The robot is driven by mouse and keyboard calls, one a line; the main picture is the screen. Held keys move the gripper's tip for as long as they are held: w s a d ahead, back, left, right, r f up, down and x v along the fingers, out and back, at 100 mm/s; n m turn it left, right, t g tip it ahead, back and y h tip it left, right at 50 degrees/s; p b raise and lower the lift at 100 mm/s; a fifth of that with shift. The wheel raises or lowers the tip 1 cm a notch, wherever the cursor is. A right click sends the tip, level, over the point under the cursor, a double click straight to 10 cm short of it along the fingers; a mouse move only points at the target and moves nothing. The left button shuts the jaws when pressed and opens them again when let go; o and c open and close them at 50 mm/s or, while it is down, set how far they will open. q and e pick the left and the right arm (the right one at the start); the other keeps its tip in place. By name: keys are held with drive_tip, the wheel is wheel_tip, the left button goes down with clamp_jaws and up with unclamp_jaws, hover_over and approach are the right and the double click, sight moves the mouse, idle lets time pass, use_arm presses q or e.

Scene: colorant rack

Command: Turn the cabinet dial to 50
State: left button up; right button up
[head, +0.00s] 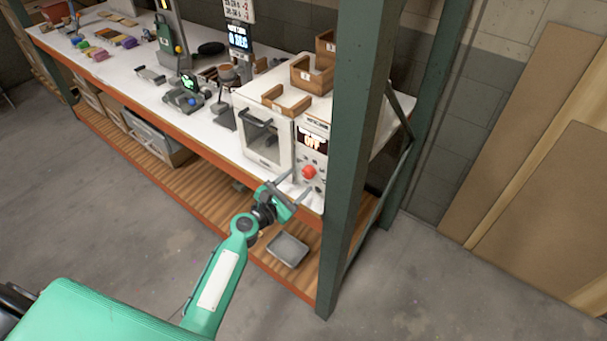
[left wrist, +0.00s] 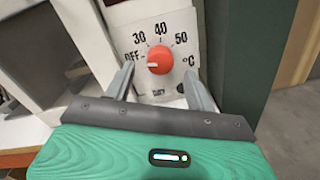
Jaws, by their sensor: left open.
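The cabinet (head: 262,143) is a white box with a door at the right end of the shelf top. Its round red dial (head: 309,172) sits on the front panel under a display reading OFF. In the left wrist view the dial (left wrist: 159,60) has a scale of OFF, 30, 40, 50 °C, and its white mark points left toward OFF. My left gripper (head: 301,182) is open just in front of the panel. In the left wrist view its fingers (left wrist: 158,76) stand left and right of the dial's lower part, with gaps, not gripping it. My right gripper is out of view.
Wooden trays (head: 287,100) sit on the cabinet. A green rack post (head: 352,150) stands close right of the panel. A grey tray (head: 288,249) lies on the lower shelf. Instruments and colored items fill the white top (head: 150,95) to the left.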

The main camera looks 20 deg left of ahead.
sight(306, 176)
use_arm(q)
drive_tip(key=shift+x, duration=1.85)
drive_tip(key=shift+c, duration=0.3)
drive_tip(key=c, duration=0.9)
